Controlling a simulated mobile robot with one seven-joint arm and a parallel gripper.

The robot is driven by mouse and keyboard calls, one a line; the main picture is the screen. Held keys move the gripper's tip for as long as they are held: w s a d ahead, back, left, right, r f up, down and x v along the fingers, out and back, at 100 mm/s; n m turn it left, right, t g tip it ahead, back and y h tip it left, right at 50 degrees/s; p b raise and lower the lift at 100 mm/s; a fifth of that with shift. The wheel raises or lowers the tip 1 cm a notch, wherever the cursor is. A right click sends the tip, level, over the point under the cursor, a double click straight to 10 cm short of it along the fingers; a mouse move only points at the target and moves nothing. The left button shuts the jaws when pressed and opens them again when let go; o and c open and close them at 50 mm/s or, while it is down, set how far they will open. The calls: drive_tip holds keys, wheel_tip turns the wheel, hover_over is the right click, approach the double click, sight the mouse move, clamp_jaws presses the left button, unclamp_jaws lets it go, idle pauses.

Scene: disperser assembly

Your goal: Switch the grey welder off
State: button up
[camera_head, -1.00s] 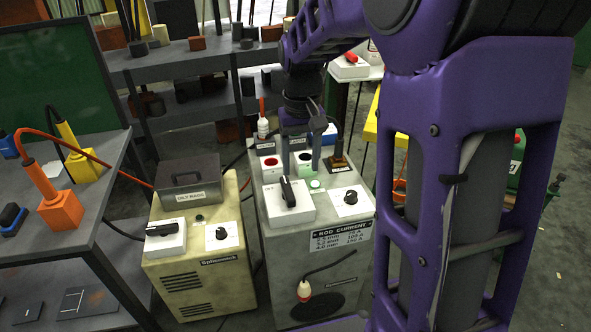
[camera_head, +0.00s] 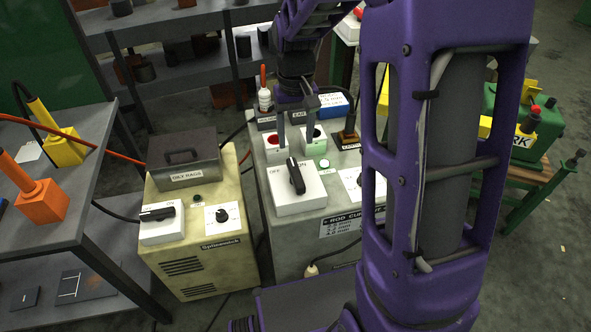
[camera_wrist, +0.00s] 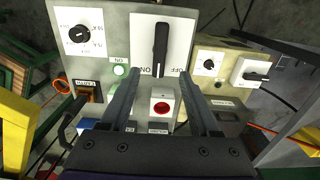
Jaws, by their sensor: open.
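The grey welder (camera_head: 270,225) stands in the middle of the head view. On its top is a white switch plate (camera_head: 312,196) marked OFF on the left and ON on the right. Its black lever (camera_head: 296,176) stands roughly upright between the two marks. In the wrist view the lever (camera_wrist: 160,48) lies between the marks, with OFF on the right. A pale green lamp (camera_head: 324,163) marked ON sits beside the plate. My gripper (camera_head: 296,148) is open and empty, fingers pointing down above the back of the plate. In the wrist view its fingertips (camera_wrist: 160,75) flank the lever's end; contact cannot be told.
My arm hides the grey welder's right side.

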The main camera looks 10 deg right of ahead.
sight(296, 172)
wheel_tip(296, 172, down, 11)
drive_tip(key=shift+f+b, duration=0.1)
drive_tip(key=shift+b, duration=0.65)
clamp_jaws()
